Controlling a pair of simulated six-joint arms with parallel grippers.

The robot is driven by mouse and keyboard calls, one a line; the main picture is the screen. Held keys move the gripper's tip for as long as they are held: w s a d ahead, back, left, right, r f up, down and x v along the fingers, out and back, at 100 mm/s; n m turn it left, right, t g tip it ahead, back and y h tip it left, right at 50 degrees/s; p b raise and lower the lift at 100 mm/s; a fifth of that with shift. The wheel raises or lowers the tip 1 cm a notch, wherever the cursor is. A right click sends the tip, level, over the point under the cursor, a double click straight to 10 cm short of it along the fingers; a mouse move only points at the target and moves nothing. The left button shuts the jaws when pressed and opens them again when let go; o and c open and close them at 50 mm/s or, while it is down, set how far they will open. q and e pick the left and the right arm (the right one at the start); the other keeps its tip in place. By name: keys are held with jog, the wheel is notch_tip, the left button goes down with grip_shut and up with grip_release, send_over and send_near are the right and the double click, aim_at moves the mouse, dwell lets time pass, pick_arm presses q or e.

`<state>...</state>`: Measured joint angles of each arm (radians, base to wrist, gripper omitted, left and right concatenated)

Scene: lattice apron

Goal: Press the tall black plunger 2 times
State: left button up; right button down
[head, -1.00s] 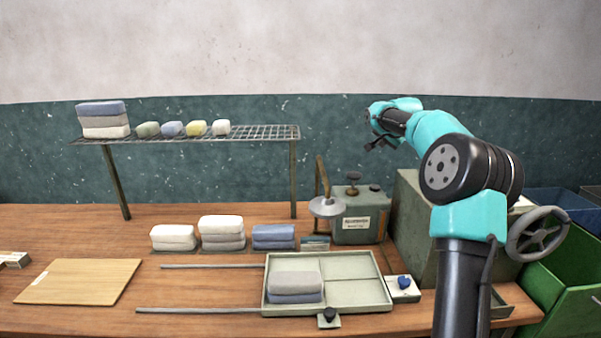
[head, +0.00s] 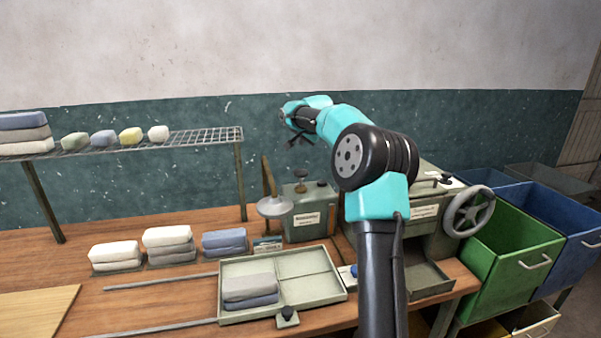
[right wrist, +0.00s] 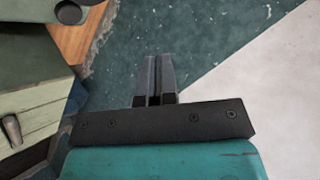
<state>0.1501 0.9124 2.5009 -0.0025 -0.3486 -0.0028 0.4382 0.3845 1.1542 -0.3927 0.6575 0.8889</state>
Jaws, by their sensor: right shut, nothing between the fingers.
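The tall black plunger (head: 300,175) has a round black cap on a stem. It rises from the top of a grey-green labelled box (head: 308,222) at the back of the bench, beside a shorter black knob (head: 321,183). My right gripper (head: 299,141) is shut and empty. In the head view it appears above the plunger, apart from it. In the right wrist view its closed fingers (right wrist: 154,72) point toward the dark green wall, and a black knob (right wrist: 70,12) shows at the upper left. My left gripper is out of view.
A metal lamp-like disc (head: 275,207) on a post stands left of the box. A larger machine with a handwheel (head: 468,211) is on the right. A wire shelf (head: 200,136) is at left. A tray (head: 312,290) lies in front.

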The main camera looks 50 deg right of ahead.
aim_at(302, 171)
jog(key=shift+f, duration=4.1)
jog(key=shift+f, duration=0.4)
jog(key=shift+f, duration=1.75)
dwell(0.8)
dwell(0.4)
jog(key=shift+r, duration=2.15)
